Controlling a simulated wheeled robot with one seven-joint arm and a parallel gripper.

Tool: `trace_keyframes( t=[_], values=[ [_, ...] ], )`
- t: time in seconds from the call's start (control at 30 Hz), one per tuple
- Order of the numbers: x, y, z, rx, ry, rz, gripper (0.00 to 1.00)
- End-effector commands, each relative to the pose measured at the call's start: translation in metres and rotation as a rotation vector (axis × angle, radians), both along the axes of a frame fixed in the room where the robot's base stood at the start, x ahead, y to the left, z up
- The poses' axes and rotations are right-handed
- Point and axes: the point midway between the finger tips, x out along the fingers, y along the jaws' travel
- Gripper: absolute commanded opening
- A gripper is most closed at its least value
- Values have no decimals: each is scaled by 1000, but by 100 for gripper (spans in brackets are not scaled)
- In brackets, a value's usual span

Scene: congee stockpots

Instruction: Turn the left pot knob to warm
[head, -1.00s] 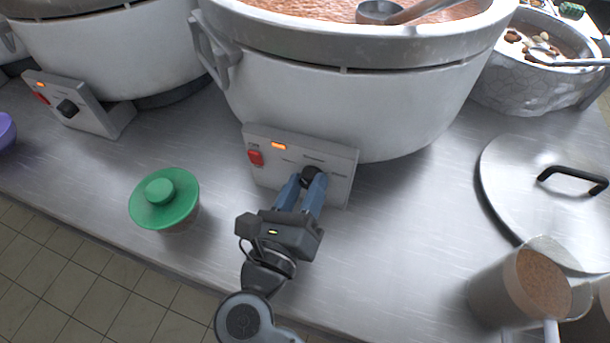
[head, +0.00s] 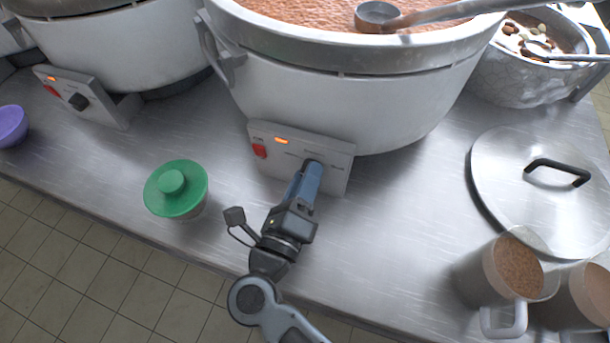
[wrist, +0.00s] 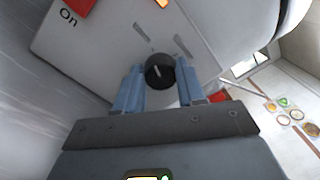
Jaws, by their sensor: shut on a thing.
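The big white pot (head: 350,95) at the middle of the head view has a grey control panel (head: 335,180) on its front. My gripper (head: 312,172) is at that panel, its blue fingers shut on the black knob. In the wrist view the knob (wrist: 159,71) sits between the two fingertips (wrist: 158,85), with a pale pointer line on its face. The panel's marks around the knob are too small to read. In the head view my fingers mostly hide the knob. Another pot (head: 120,55) stands to the left with its own black knob (head: 78,101), untouched.
A red switch (head: 259,151) and lit orange lamp (head: 281,141) are on the panel. A green-lidded container (head: 176,190) stands left of my arm. A purple bowl (head: 10,126) is far left. A metal lid (head: 530,215) and brown-filled jugs (head: 497,275) are right. Bare counter lies between.

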Motion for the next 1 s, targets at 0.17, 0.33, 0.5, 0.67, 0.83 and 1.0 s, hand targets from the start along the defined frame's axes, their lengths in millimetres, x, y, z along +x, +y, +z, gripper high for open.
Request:
trace_keyframes(
  t=[0.17,0.33,0.5,0.67,0.83,1.0],
  values=[
    [0,1,0,-4,1,2,8],
    [0,1,0,-4,1,2,8],
    [0,1,0,-3,0,2,52],
    [0,0,0,-3,1,1,64],
    [0,0,0,-3,1,1,64],
    [-10,4,-2,-1,1,1,64]
  ],
)
